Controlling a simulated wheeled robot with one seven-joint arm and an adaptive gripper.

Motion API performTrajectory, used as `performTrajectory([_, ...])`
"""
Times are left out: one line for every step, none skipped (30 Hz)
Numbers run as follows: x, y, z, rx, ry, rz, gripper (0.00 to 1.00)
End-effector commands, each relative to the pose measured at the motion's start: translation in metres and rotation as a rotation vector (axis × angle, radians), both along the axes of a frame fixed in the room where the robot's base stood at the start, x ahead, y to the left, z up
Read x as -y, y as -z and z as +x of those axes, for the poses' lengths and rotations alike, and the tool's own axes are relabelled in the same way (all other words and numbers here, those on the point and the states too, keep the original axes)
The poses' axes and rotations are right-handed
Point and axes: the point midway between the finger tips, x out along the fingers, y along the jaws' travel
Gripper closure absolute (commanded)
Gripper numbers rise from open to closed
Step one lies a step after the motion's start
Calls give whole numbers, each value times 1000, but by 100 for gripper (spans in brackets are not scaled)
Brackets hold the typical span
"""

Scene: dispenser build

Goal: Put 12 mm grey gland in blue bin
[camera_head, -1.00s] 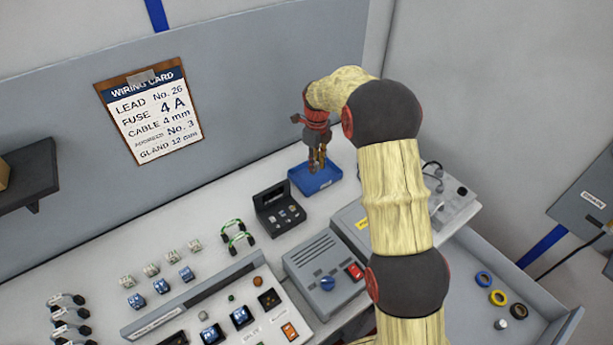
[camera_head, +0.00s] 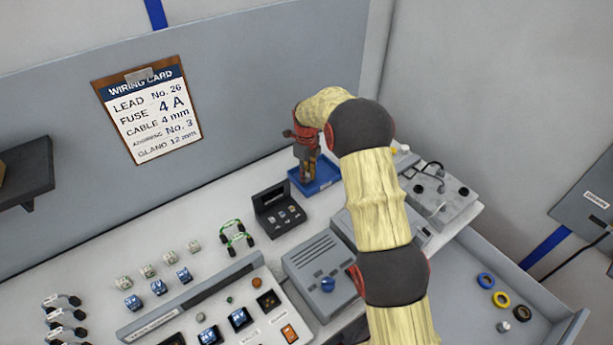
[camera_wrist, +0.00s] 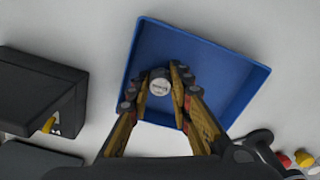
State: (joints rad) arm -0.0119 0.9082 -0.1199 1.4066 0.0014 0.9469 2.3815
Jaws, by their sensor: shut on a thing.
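The blue bin (camera_head: 326,177) is a shallow tray on the bench near the back wall, and it fills the middle of the wrist view (camera_wrist: 240,71). My gripper (camera_head: 308,180) points down over the bin. In the wrist view my gripper (camera_wrist: 158,88) is shut on a small round grey gland (camera_wrist: 159,86) with a printed light top. The gland is over the bin's interior, towards its near left side. I cannot tell whether it touches the bin floor. Its print is too small to read.
A dark open case (camera_head: 280,210) with small parts stands just left of the bin. A grey box with a blue knob (camera_head: 322,276) is in front. A grey unit with cables (camera_head: 440,192) is to the right. An open drawer (camera_head: 470,258) holds coloured rings.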

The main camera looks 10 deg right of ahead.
Motion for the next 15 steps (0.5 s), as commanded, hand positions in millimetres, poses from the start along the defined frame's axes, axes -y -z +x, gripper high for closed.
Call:
performTrajectory([0,1,0,0,0,0,95])
performTrajectory([0,2,0,-1,0,-1,95])
performTrajectory([0,3,0,0,0,0,95])
performTrajectory([0,3,0,0,0,0,78])
performTrajectory([0,3,0,0,0,0,76])
performTrajectory([0,3,0,0,0,0,74])
performTrajectory([0,3,0,0,0,0,72])
performTrajectory([0,3,0,0,0,0,70])
performTrajectory([0,3,0,0,0,0,68])
performTrajectory([0,3,0,0,0,0,66])
performTrajectory([0,3,0,0,0,0,65])
performTrajectory([0,3,0,0,0,0,62])
performTrajectory([0,3,0,0,0,0,61])
performTrajectory([0,3,0,0,0,0,61])
performTrajectory([0,3,0,0,0,0,61])
